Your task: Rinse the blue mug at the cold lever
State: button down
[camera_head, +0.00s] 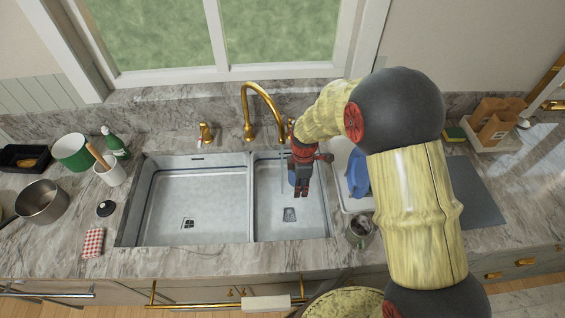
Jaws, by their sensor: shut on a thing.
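My gripper (301,190) points down into the right basin of the sink (190,240). It is shut on the blue mug (292,178), of which only a small blue part shows at the gripper's left side. The gold faucet (262,91) arches over the right basin, and a thin pale streak, seemingly water, drops from its spout beside the mug. I cannot tell whether it enters the mug. A gold lever (205,134) stands left of the faucet. Another, to the right, is mostly hidden by my arm. No marking shows which is cold.
A white rack (341,153) with blue dishware (358,172) stands right of the sink, close to my arm. A metal cup (359,231) is near the front edge. A pot (42,201), green container (72,152) and bottle (117,146) stand left. The left basin is empty.

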jog(key=shift+r, duration=0.15)
jog(key=s+d+r+p, duration=0.2)
jog(key=s+r, duration=0.1)
jog(key=s, duration=0.1)
jog(key=shift+d+r+p, duration=0.4)
dwell(0.4)
jog(key=shift+s, duration=0.1)
dwell(0.5)
